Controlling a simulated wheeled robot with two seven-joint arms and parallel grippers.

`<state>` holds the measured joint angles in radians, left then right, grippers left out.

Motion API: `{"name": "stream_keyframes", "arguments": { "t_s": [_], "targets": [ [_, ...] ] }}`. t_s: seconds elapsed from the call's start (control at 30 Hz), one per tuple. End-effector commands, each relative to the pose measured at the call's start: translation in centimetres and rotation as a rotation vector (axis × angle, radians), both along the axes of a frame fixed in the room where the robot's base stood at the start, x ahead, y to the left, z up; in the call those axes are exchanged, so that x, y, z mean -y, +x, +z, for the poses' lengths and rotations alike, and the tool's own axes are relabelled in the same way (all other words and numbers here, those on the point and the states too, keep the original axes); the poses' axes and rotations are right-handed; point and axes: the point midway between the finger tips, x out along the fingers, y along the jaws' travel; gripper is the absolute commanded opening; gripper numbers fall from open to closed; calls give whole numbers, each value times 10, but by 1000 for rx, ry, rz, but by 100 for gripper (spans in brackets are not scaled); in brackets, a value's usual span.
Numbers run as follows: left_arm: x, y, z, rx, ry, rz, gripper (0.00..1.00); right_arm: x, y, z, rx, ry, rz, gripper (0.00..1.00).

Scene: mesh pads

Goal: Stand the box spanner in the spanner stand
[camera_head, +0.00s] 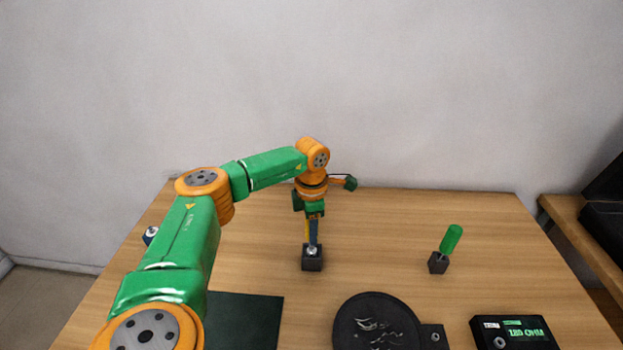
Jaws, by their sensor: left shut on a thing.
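My left gripper (312,243) points straight down and is shut just above a small black block, which I take as the spanner stand (312,264). What it holds, which I take as the box spanner (312,251), is mostly hidden by the fingers. Only a small silvery part shows at the top of the block. The spanner looks upright and lined up with the block; I cannot tell how deep it sits in it. My right gripper is not in view.
A green-handled tool (451,238) leans in another small black block (438,263) at right. In front lie a dark green mat (245,318), a round black dish (350,325) and a black box with green lettering (515,333). A small object (151,233) is at left.

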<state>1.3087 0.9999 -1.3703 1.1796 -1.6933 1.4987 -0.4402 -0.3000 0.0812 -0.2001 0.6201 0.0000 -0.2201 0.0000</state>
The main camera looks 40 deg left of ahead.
Motion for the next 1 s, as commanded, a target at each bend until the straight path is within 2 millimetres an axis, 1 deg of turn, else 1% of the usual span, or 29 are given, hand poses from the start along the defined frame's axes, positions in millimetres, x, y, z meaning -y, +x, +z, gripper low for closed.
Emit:
{"name": "stream_keyframes", "arguments": {
  "t_s": [0.03,0.3,0.57,0.6,0.67,0.7,0.73,1.0],
  "targets": [
    [0,0,-6,0,0,0,0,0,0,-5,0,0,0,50],
    [0,0,-21,1,-1,0,0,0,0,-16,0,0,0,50],
    [0,0,-22,1,-1,0,0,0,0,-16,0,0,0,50],
    [0,0,-22,1,-1,0,41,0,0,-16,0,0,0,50],
    [0,0,-22,1,-1,0,57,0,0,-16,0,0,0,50],
    [0,0,-22,1,-1,0,68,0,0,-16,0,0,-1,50],
    [0,0,-22,1,-1,0,73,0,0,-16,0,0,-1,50],
    [0,0,-22,1,-1,0,73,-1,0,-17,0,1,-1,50]
  ]
}}
